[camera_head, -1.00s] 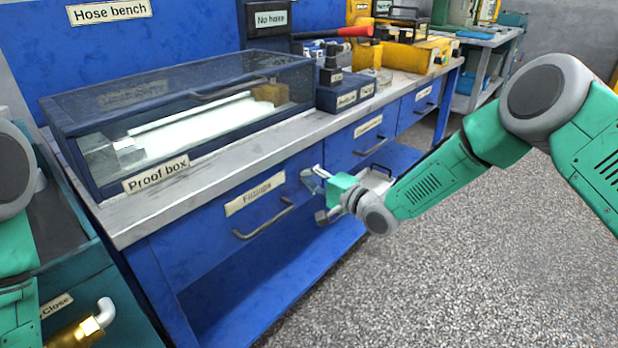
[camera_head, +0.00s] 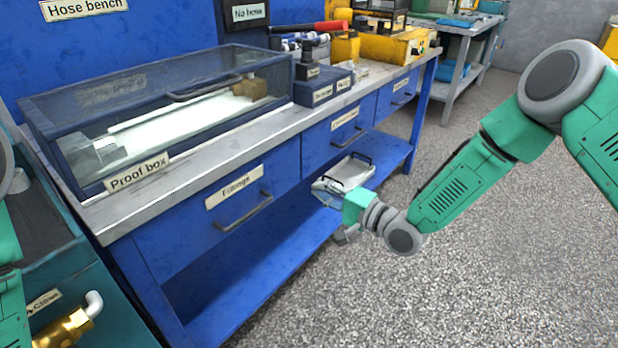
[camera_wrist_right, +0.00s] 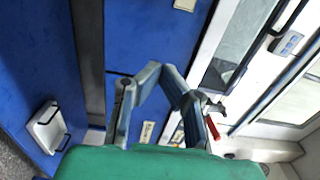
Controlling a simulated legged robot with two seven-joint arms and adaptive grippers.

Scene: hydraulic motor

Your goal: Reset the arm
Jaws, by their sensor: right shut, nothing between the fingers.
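My right arm comes in from the right in the head view, bent at the elbow. My right gripper (camera_head: 330,205) is in front of the blue hose bench, to the right of the fittings drawer handle, above the floor. It is shut and empty. The right wrist view shows its two fingers meeting at the tips (camera_wrist_right: 162,73), with blue bench fronts behind them. Only green and grey parts of my left arm (camera_head: 8,245) show at the left edge of the head view. My left gripper is not in view.
The hose bench (camera_head: 205,160) carries a glass-lidded proof box (camera_head: 110,95) and dark blocks (camera_head: 325,88). Its drawers are shut. A white tray (camera_head: 350,172) with dark handles sits on the lower shelf, behind my gripper. A brass fitting (camera_head: 62,330) is lower left. Floor at right is clear.

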